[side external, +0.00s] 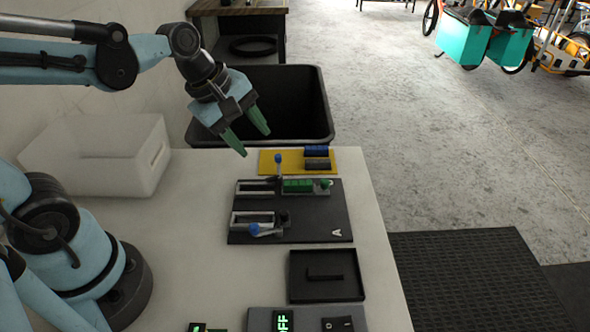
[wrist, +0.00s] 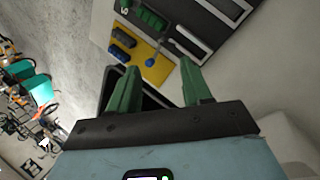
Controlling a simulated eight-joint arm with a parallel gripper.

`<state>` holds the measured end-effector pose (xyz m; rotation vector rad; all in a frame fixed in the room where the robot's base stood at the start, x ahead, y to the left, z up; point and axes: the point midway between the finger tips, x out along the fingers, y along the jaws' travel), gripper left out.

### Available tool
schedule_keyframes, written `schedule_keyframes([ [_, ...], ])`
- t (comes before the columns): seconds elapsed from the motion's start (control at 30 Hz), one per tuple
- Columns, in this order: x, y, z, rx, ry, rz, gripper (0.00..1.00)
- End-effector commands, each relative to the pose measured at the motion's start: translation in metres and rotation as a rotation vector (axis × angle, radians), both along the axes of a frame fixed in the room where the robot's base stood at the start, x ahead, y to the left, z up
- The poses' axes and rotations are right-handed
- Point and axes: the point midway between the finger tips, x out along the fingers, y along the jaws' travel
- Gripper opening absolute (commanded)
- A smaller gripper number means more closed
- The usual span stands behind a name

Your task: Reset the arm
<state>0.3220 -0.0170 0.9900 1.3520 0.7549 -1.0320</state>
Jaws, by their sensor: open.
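My gripper (side external: 250,135) is open and empty, its two green fingers apart. It hangs above the back edge of the white table (side external: 200,200), near the black bin (side external: 318,105). My blue arm reaches in from the left and is bent, with the gripper pointing down and to the right.
A white box (side external: 110,165) stands at the table's back left. A black lever panel (side external: 300,225) has blue-knobbed levers and a green block. A yellow plate (side external: 285,161) holds blue and dark blocks. A black tray (side external: 325,276) and switch panel (side external: 305,320) lie in front.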

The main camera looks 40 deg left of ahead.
Motion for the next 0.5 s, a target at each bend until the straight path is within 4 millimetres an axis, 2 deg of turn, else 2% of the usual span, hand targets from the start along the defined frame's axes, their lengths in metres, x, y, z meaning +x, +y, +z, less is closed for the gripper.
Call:
schedule_keyframes([
  [0.3,-0.021,0.009,0.001,0.445,-0.196,-0.690,0.49],
  [0.5,-0.030,0.014,0.000,0.703,-0.263,-1.051,0.49],
])
